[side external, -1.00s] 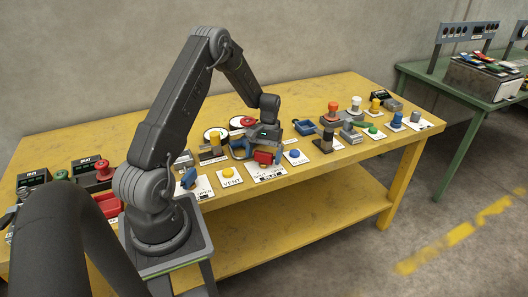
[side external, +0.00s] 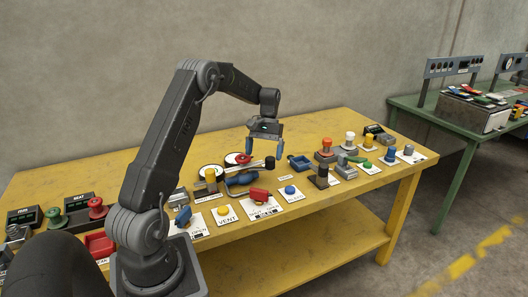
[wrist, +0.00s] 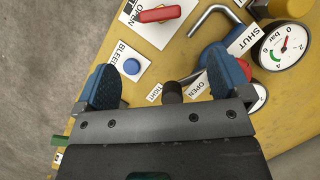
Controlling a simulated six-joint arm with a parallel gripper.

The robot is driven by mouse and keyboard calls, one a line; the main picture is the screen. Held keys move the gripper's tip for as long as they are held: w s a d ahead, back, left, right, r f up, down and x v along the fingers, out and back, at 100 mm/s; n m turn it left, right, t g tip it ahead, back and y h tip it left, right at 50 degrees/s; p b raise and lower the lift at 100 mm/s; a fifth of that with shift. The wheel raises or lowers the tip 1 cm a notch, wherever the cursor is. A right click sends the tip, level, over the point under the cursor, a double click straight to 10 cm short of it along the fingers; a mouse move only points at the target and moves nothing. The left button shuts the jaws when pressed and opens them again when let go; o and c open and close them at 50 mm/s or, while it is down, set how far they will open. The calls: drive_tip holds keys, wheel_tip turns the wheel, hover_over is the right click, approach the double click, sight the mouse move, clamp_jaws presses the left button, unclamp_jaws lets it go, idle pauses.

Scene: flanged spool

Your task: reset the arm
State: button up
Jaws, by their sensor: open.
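My gripper (side external: 263,150) hangs over the yellow table, pointing down, with its two blue fingers apart and nothing between them. It is clear of the controls below it. A red handle (side external: 258,193) on a white plate and a blue button (side external: 290,190) lie below and in front of the gripper. The wrist view shows the red handle (wrist: 160,14) and the blue button (wrist: 131,66), labelled BLEED.
The yellow table (side external: 110,175) carries several controls. A yellow VENT button (side external: 225,211) is nearer my base; a red-topped post (side external: 326,145) stands to the right. A pressure gauge (wrist: 283,45) and bent metal rod (wrist: 215,18) show in the wrist view. The air around my gripper is free.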

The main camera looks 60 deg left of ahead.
drive_tip(key=s+d+r+m+t+y, duration=0.35)
drive_tip(key=d+r, duration=0.95)
drive_tip(key=d, duration=0.5)
drive_tip(key=s+d+r+m+t, duration=0.1)
drive_tip(key=s+d+m+t, duration=0.4)
drive_tip(key=s+d, duration=0.8)
drive_tip(key=shift+s+m, duration=0.35)
drive_tip(key=shift+s, duration=0.55)
drive_tip(key=shift+d+r, duration=0.1)
